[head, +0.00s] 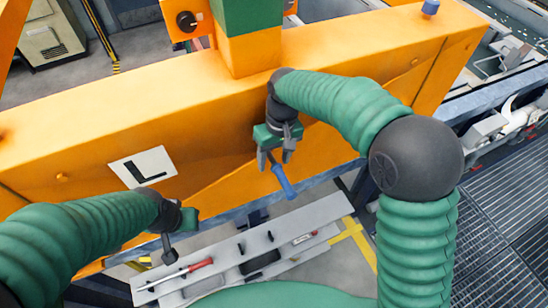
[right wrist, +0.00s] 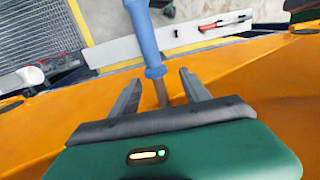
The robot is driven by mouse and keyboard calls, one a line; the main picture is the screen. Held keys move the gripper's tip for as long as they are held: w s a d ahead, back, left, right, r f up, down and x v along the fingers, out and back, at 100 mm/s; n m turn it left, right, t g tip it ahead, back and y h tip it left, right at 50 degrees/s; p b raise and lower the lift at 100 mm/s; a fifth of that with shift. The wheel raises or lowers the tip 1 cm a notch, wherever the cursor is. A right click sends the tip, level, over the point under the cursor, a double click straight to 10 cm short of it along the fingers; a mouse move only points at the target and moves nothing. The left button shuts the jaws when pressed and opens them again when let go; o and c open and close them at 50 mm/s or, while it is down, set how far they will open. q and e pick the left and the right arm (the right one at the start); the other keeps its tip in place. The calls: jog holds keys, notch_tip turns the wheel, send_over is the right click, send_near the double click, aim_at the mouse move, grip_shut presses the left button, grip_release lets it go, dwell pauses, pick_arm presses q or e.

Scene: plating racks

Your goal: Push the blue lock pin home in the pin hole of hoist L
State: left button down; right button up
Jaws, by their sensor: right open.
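The blue lock pin (head: 283,181) shows below my right gripper, with its blue handle pointing down and a thin grey shaft running up. My right gripper (head: 275,160) is open in front of the orange beam of hoist L (head: 90,125), which bears a white plate marked L (head: 143,168). In the right wrist view the pin's blue handle (right wrist: 146,38) lies beyond the two open fingers (right wrist: 161,78), and its shaft runs between them. I cannot tell whether they touch it. The shaft's inner end and the pin hole are hidden. My left gripper (head: 168,243) is at lower left, its opening unclear.
A grey shelf (head: 225,248) with a red-handled tool (head: 190,270) and dark items lies below the beam. A blue knob (head: 430,8) sits on top of the beam at upper right. A control box with a black knob (head: 187,20) stands behind the beam.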

jog(key=shift+r, duration=0.15)
notch_tip(320, 180, up, 16)
jog(key=d+b, duration=0.1)
jog(key=b, duration=0.3)
jog(key=shift+w+d+r, duration=0.2)
jog(key=shift+w+d, duration=0.15)
jog(key=shift+w, duration=0.05)
jog(key=shift+c, duration=0.2)
